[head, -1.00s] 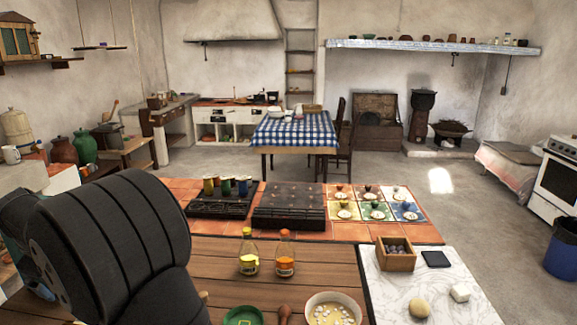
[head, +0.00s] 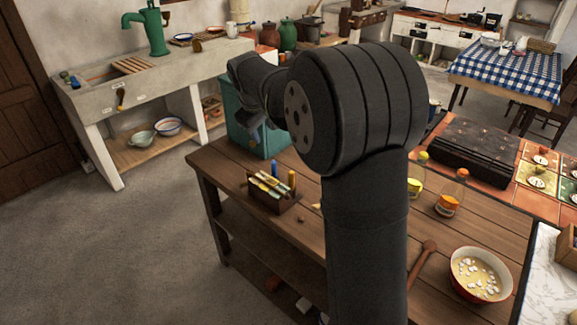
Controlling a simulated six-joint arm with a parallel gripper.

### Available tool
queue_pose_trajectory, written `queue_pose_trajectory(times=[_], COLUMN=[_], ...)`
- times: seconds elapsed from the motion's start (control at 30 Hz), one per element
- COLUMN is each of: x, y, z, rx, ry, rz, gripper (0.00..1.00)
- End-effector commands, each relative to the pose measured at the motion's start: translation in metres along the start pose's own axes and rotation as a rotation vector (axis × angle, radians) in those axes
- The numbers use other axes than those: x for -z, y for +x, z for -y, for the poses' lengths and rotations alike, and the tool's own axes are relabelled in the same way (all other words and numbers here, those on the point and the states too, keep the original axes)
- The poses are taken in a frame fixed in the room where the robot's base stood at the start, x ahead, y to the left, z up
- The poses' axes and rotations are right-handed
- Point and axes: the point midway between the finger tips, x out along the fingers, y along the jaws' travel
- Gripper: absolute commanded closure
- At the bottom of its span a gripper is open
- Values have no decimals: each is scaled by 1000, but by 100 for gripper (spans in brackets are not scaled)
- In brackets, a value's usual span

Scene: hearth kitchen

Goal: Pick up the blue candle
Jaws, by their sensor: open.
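A small wooden box (head: 272,200) stands near the left edge of the wooden table. My gripper (head: 251,128) is open and small in view, beyond and above the box, in front of a teal box. My arm hides the middle of the table.
The teal box (head: 258,138) stands behind the wooden box. Two bottles (head: 451,194) and a red-rimmed bowl (head: 478,272) stand right of my arm, with a wooden spoon (head: 422,262) beside the bowl. Bare wood (head: 235,165) shows left of the box.

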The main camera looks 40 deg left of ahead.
Motion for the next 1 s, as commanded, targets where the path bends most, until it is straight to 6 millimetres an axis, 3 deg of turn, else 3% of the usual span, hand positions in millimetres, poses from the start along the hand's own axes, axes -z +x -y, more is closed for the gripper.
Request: queue_pose_trajectory(times=[0.17, 0.57, 1.0], x=[-4, -26, -27], y=[11, 62, 95], z=[7, 36, 69], rx=[-27, -318, -648], ry=[63, 494, 912], rz=[38, 140, -104], gripper=[57, 57, 57])
